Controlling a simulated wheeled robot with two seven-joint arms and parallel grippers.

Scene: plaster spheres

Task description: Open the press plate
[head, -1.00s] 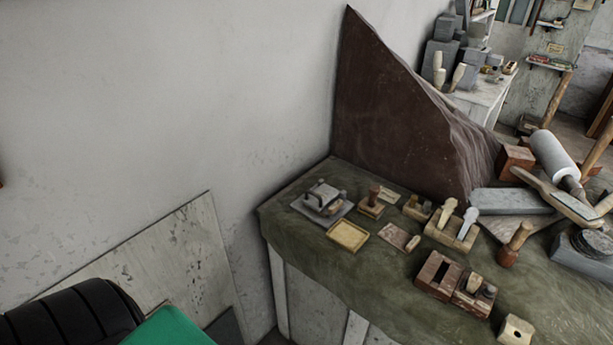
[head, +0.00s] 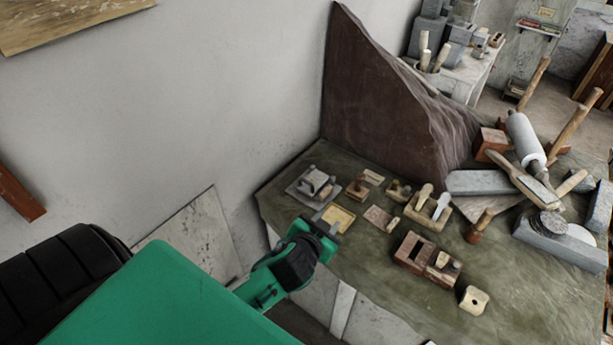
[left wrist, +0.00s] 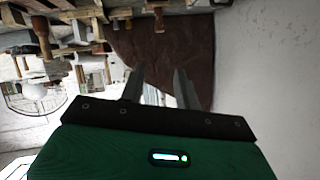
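The small grey press (head: 314,186) sits at the back left corner of the cloth-covered table in the head view. It has a flat base, a grey plate on top and a dark handle. The plate looks lowered, but its exact angle is too small to tell. My left gripper (head: 329,228) is in front of the table's left edge, nearer than the press and apart from it. In the left wrist view, its two fingers (left wrist: 160,86) stand apart with nothing between them. I cannot pick out the press in that view. My right gripper is not in view.
A shallow yellow tray (head: 345,213) lies beside the press, near my gripper. Stamps, wooden blocks and a handled tool block (head: 427,210) stand to the right. A tall brown board (head: 375,105) rises behind.

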